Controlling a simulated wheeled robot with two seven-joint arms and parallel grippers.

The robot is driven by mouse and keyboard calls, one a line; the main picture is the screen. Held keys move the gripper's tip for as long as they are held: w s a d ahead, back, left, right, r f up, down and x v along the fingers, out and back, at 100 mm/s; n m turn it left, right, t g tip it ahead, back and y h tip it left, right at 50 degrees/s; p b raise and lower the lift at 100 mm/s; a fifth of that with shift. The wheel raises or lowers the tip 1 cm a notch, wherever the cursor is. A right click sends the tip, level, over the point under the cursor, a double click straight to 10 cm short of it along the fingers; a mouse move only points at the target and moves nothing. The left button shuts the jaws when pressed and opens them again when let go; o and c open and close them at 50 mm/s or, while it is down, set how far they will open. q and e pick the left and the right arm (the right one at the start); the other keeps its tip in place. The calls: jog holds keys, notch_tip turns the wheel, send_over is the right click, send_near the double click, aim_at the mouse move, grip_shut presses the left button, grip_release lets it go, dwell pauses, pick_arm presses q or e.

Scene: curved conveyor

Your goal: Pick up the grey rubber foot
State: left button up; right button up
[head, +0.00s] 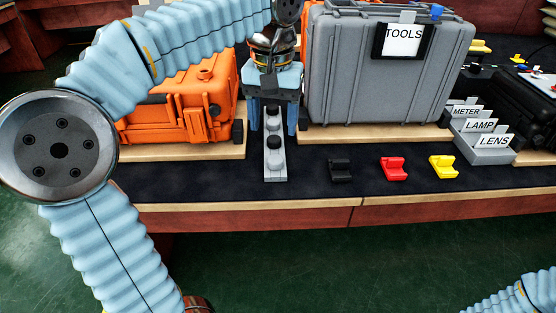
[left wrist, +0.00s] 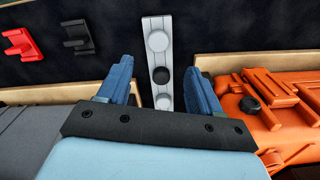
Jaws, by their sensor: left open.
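A light grey strip (head: 281,178) lies on the dark mat, with round feet in a row. In the left wrist view the strip (left wrist: 149,24) carries a grey rubber foot (left wrist: 158,41) at its near end, a black foot (left wrist: 160,75) in the middle and another grey foot (left wrist: 163,101) closest to the gripper's palm. My left gripper (head: 273,132) is open and points down over the strip's far part. In the wrist view its fingers (left wrist: 157,70) stand on either side of the strip, with nothing held. Their exact height is unclear. My right gripper is out of view.
An orange case (head: 185,110) stands left of the gripper, a grey case (head: 385,70) labelled TOOLS close on its right. Black (head: 341,170), red (head: 394,169) and yellow (head: 442,167) brackets lie right along the mat. Grey labelled bins (head: 487,155) stand farther right.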

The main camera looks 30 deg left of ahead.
aim_at(275, 158)
pick_arm(q)
jog(key=f, duration=0.8)
jog(key=shift+d+f+b, duration=0.2)
jog(key=shift+f+b, duration=0.05)
jog(key=shift+b, duration=0.1)
jog(key=c, duration=1.1)
